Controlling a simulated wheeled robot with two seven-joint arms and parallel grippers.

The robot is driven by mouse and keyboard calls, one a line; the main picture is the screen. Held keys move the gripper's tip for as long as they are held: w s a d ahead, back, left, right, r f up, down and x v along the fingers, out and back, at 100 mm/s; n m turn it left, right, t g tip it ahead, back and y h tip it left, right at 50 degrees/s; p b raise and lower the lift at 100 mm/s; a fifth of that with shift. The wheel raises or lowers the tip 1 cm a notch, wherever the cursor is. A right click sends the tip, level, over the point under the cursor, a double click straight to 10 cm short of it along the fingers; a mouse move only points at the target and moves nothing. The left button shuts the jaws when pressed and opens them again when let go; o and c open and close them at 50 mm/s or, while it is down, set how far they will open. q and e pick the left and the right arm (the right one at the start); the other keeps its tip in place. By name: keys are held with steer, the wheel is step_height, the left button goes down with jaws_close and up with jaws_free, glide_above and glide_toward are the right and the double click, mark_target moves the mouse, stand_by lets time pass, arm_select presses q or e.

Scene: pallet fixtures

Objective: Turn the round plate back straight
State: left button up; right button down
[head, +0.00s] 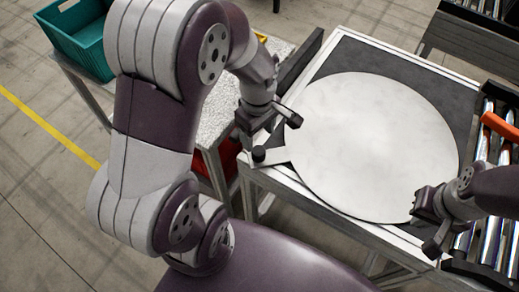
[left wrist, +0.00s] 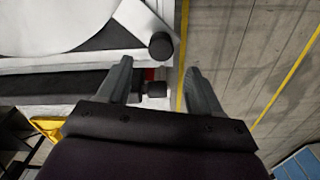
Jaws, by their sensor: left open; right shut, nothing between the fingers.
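The round plate (head: 375,140) is pale grey and lies flat on a dark-topped table. A flat tab with a black knob (head: 259,154) sticks out from its left side, near the table's left corner. My left gripper (head: 268,122) is open and empty, just beyond the knob in the head view. In the left wrist view the knob (left wrist: 160,46) shows ahead of the open fingers (left wrist: 157,78), roughly in line with the gap, and the plate (left wrist: 60,25) is at top left. My right gripper (head: 427,225) is shut and empty by the plate's lower right edge; contact cannot be told.
The table's pale frame (head: 315,203) borders the dark top. A dark bar (head: 299,60) stands along its left side. A teal crate (head: 80,38) is at upper left. A roller conveyor (head: 490,225) with an orange part (head: 500,126) runs along the right.

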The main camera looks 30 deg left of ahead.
mark_target(258, 150)
arm_select(q)
step_height(258, 150, down, 8)
steer(key=shift+f, duration=0.1)
steer(key=shift+s, duration=0.1)
jaws_close()
